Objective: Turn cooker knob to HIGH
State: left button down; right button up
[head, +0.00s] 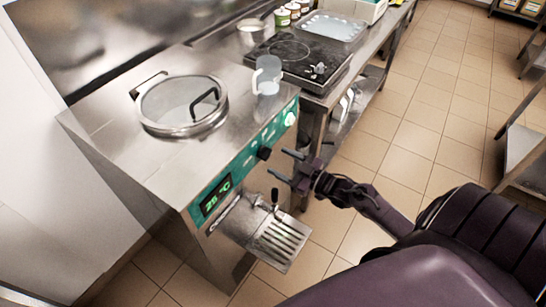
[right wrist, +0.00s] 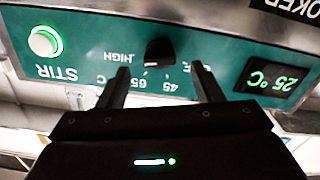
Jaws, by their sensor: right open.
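The cooker knob (head: 264,153) is a small black knob on the green front panel of the steel cooker. In the right wrist view the knob (right wrist: 160,51) appears upside down, with labels HIGH, 65 and 45 around it and another partly hidden. I cannot tell for sure which label it points to. My right gripper (head: 277,162) is open and empty, just in front of the panel. In the right wrist view its fingertips (right wrist: 160,69) are spread to either side of the knob, apart from it. My left gripper is not in view.
The panel also carries a lit STIR button (right wrist: 44,41) and a 25 °C display (right wrist: 270,78). A spout with a handle and drip tray (head: 280,238) juts out below. A glass-lidded pot opening (head: 183,104) and clear jug (head: 267,75) are on top. Tiled floor is free at right.

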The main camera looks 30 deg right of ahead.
jog(key=shift+v, duration=1.5)
jog(key=s+a+f+m+g+h, duration=0.1)
jog(key=s+f+m+g+h, duration=0.3)
jog(key=f, duration=0.8)
jog(key=s+f+g+h, duration=0.15)
jog(key=s+f, duration=0.45)
jog(key=f, duration=0.7)
jog(key=s+a+f+g, duration=0.3)
jog(key=s+f, duration=0.3)
jog(key=s, duration=0.3)
jog(key=s+a+f+g+h, duration=0.1)
jog(key=s+a+f+g, duration=0.2)
jog(key=s+f, duration=0.3)
jog(key=s+a+f+m+g, duration=0.1)
jog(key=s+a+f+g, duration=0.3)
jog(key=s, duration=0.7)
jog(key=shift+s+a+f, duration=0.35)
jog(key=shift+a+f, duration=0.45)
jog(key=shift+f, duration=0.1)
